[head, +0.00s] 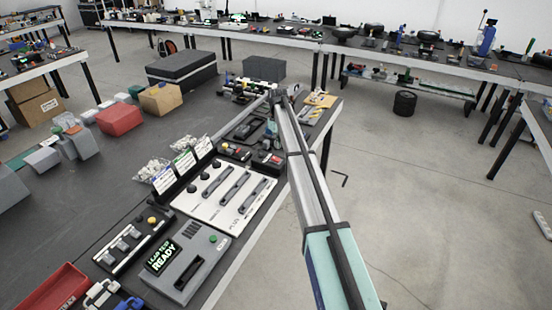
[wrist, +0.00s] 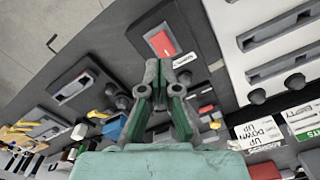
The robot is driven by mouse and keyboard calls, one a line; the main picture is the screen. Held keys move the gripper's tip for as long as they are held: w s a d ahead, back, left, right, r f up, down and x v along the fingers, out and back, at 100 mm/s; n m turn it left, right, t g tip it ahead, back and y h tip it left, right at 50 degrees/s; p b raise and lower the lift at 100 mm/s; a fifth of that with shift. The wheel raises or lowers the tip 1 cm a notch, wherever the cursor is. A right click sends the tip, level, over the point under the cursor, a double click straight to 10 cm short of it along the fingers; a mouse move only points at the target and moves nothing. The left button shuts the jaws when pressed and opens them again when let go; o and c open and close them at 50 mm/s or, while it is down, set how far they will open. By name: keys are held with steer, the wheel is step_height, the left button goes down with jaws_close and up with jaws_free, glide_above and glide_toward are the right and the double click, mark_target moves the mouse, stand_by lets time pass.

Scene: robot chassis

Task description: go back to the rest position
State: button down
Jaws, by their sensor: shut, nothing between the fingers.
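My gripper (wrist: 158,72) is shut and empty in the wrist view, its grey and green fingers meeting at the tips. It hangs over the dark table (head: 112,208). In the head view, my gripper (head: 271,130) is small and partly hidden, below the far end of my outstretched arm. In the wrist view, a panel with a red switch (wrist: 160,43) lies just beyond the fingertips. I cannot tell how high the fingers are above it.
A white slider panel (head: 225,195) and a grey box reading READY (head: 182,265) are on the table. A red bin (head: 55,288) is at the lower left. Black cases (head: 182,70) stand at the far end. Open floor (head: 420,200) lies to the right.

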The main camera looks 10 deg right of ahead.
steer(key=shift+s+f, duration=0.1)
steer(key=s+f+m, duration=0.2)
steer(key=s+f, duration=0.4)
steer(key=s, duration=1.1)
steer(key=s+f+m, duration=0.1)
steer(key=s+f, duration=0.5)
steer(key=s, duration=1)
steer(key=s+f+m, duration=0.2)
steer(key=s+f, duration=0.4)
steer(key=s, duration=1.1)
steer(key=s+f+g, duration=0.3)
steer(key=s+f, duration=0.7)
steer(key=s, duration=0.4)
steer(key=s+f+g+b, duration=0.1)
steer(key=s+f+g, duration=0.2)
steer(key=s+f, duration=0.7)
steer(key=s, duration=0.4)
steer(key=shift+g, duration=0.4)
